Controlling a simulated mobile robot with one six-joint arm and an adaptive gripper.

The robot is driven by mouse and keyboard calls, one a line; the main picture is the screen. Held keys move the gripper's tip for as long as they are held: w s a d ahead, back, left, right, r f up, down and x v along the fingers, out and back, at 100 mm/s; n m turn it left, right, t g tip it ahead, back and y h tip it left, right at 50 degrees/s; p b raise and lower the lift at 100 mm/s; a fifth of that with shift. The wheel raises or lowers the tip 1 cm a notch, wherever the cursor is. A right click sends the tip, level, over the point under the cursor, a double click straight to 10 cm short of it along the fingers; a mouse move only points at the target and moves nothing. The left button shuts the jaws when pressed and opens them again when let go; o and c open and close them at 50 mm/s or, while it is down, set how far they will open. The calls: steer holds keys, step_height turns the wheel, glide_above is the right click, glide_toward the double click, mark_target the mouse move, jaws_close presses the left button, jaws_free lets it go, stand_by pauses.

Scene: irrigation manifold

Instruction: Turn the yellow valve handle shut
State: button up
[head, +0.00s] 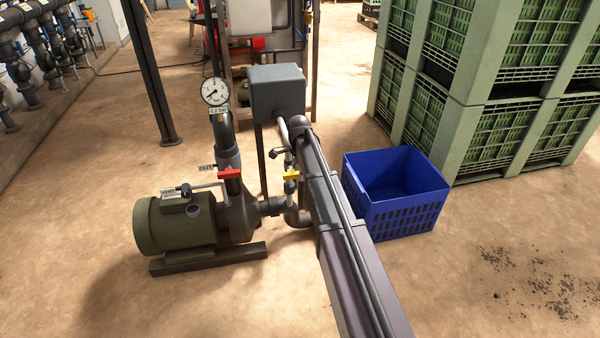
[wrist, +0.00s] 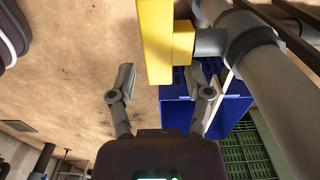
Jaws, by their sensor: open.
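The yellow valve handle (head: 291,175) sits on a thin pipe beside the pump's outlet elbow in the head view. In the wrist view the yellow handle (wrist: 155,42) is a flat bar near the top, with its hub against a grey pipe (wrist: 212,42). My gripper (wrist: 160,78) is open, and the near end of the bar shows between its two fingertips. I see no finger clearly touching the bar, and the depth between them is hard to tell. In the head view my gripper (head: 280,154) is small and dark, just above and left of the handle.
A red handle (head: 230,173) and a pressure gauge (head: 215,92) stand on the pump side, left. The green pump motor (head: 175,223) is lower left. A blue crate (head: 408,217) stands close on the right, before stacked green crates (head: 518,130). Floor at front left is clear.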

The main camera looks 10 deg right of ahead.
step_height(320, 180, up, 14)
steer(key=p, duration=1.3)
steer(key=shift+f, duration=0.2)
steer(key=s+a+n, duration=0.3)
steer(key=s+n, duration=1.5)
steer(key=s, duration=1.1)
step_height(320, 180, up, 27)
steer(key=p, duration=2.6)
steer(key=shift+f+p, duration=0.15)
steer(key=shift+p, duration=0.15)
